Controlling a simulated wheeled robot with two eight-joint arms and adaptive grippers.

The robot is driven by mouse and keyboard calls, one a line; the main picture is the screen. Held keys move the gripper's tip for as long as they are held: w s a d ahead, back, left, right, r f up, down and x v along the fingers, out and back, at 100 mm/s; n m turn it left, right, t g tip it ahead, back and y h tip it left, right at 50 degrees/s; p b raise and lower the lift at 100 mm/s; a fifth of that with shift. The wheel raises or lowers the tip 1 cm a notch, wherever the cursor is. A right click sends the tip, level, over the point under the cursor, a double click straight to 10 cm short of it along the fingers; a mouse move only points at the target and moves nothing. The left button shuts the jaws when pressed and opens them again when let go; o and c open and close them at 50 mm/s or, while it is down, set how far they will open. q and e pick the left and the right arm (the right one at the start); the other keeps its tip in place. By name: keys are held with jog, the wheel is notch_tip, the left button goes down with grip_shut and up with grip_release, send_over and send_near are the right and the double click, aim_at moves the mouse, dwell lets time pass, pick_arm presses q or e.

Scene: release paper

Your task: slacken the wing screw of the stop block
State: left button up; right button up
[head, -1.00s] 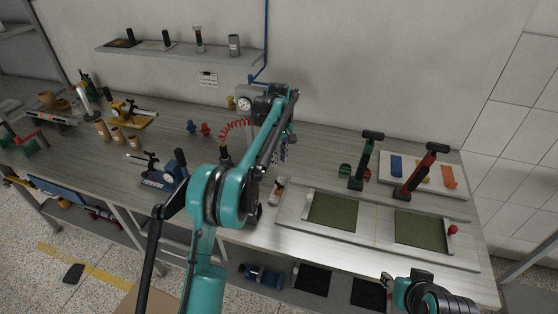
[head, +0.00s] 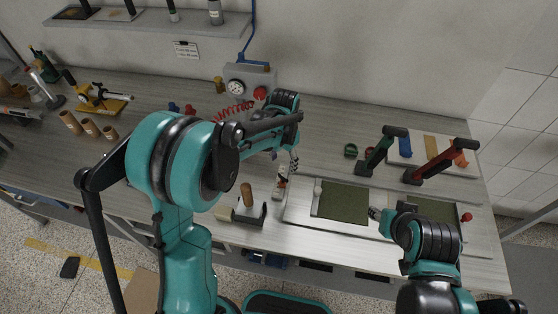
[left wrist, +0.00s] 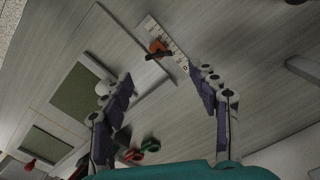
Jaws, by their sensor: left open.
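A white strip with dark markings (left wrist: 176,56) lies on the table in the left wrist view. On it sits a small orange and black piece (left wrist: 157,47), which looks like the stop block with its screw. In the head view the strip (head: 281,188) is small, beside the board's left edge, and screw detail cannot be made out. My left gripper (left wrist: 160,76) is open and empty, its two fingers spread above the table with the strip between and beyond their tips. It also shows in the head view (head: 292,160), above the strip. My right gripper (head: 375,213) is over the board; its jaws are unclear.
The pale board (head: 300,213) carries green pads (head: 342,202). A green-handled press (head: 380,152) and a red-handled one (head: 438,162) stand behind it. A wooden-handled tool (head: 247,196) stands left of the strip. A gauge box (head: 248,80) is at the wall.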

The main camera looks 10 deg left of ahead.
aim_at(283, 176)
pick_arm(q)
notch_tip(283, 176, down, 6)
jog(key=shift+d+f+b, duration=0.1)
jog(key=shift+f+b, duration=0.15)
jog(key=shift+b, duration=0.5)
jog(key=shift+s+f, duration=0.15)
jog(key=shift+f, duration=0.3)
jog(key=shift+c, duration=0.3)
jog(key=c, duration=1.1)
